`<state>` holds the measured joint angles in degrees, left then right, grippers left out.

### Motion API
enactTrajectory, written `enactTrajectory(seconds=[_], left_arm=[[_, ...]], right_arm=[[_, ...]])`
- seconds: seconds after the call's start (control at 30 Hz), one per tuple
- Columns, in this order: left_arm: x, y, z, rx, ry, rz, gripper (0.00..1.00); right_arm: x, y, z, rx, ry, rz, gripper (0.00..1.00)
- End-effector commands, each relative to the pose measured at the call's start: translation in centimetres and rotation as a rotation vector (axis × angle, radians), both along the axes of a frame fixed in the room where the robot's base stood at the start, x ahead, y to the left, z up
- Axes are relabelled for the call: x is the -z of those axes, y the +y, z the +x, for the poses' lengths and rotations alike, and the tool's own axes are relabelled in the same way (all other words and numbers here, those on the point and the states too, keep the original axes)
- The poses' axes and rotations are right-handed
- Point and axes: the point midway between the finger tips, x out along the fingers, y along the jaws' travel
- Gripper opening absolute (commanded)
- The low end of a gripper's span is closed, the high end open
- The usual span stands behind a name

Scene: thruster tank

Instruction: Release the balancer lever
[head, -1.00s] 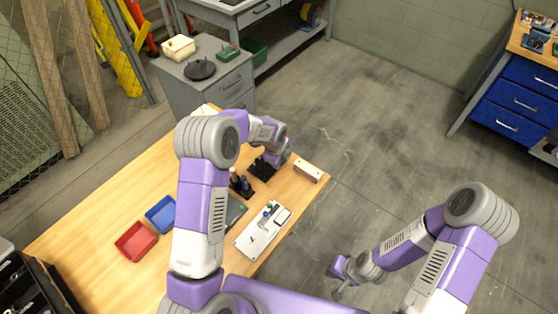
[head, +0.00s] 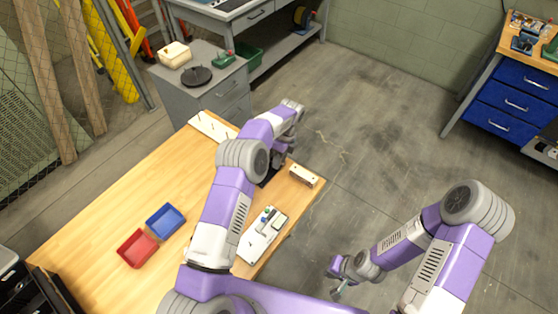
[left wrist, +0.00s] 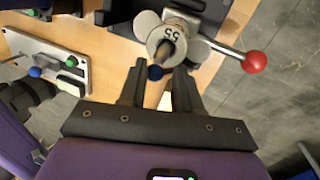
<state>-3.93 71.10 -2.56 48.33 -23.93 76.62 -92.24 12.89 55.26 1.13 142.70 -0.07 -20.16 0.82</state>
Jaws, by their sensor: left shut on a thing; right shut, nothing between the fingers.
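In the left wrist view a grey round hub marked "55" (left wrist: 172,32) carries a rod that reaches right to a red ball knob (left wrist: 254,62). In the head view my left gripper (head: 276,164) is over a dark base at the table's right end, largely hidden by my arm. My right gripper (head: 338,290) is shut and empty, off the table over the floor.
A white panel (head: 258,243) with green and blue knobs lies at the table's near right; it also shows in the wrist view (left wrist: 42,62). A pale block (head: 304,176) sits at the right edge. Red (head: 137,248) and blue (head: 166,221) bins stand left. The table's left is clear.

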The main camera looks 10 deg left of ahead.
Motion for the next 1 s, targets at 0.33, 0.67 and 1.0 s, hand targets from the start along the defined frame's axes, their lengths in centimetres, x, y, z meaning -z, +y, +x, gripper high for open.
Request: enactTrajectory(seconds=[0.33,0.67,1.0], left_arm=[[0.8,0.2,-0.6,-0.002,0.035,0.009,0.0],[0.5,0.1,-0.4,-0.001,0.024,0.006,0.61],[-1.4,-0.2,0.2,-0.001,0.017,0.004,0.61]], right_arm=[[0.1,0.0,0.0,0.0,0.0,0.0,0.0],[0.0,0.0,0.0,0.0,0.0,0.0,0.0],[-0.1,0.0,0.0,0.0,0.0,0.0,0.0]])
